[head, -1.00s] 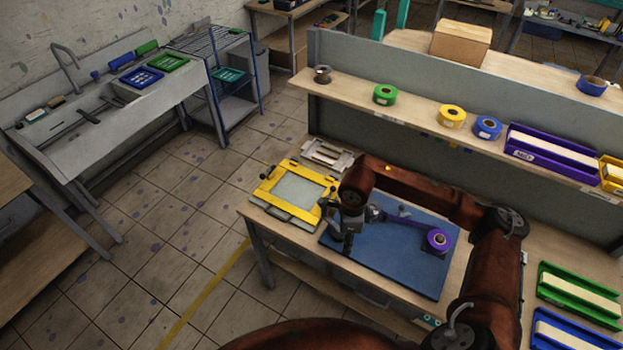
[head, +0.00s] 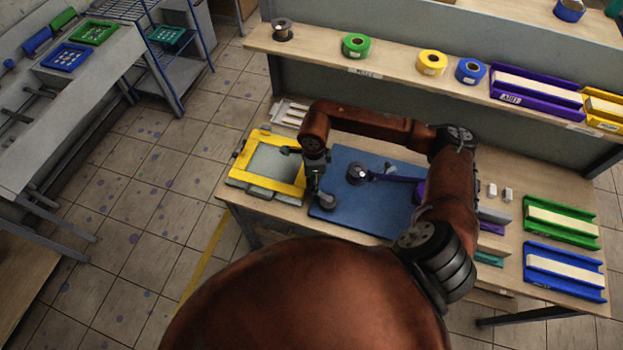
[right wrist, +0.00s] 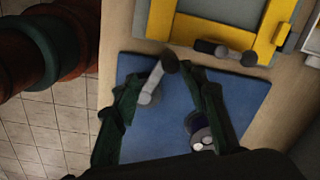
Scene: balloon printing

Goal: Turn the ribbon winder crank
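The blue mat (head: 345,212) lies on the workbench. On it a round winder hub (head: 358,174) has a purple ribbon (head: 395,178) running right towards a purple spool (head: 420,191), partly hidden by my arm. The hub shows beside the right-hand finger in the right wrist view (right wrist: 201,134). A grey lever with a dark knob, apparently the crank (right wrist: 155,82), stands between the fingers, apart from both. My right gripper (right wrist: 166,84) is open over the mat, left of the hub in the head view (head: 318,188). My left gripper is out of view.
A yellow-framed screen (head: 240,165) lies left of the mat, close to my right gripper; its dark-and-grey handle (right wrist: 225,50) projects towards the mat. Green (head: 560,222) and blue (head: 565,270) trays sit at the right. A shelf (head: 390,73) with tape rolls runs behind.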

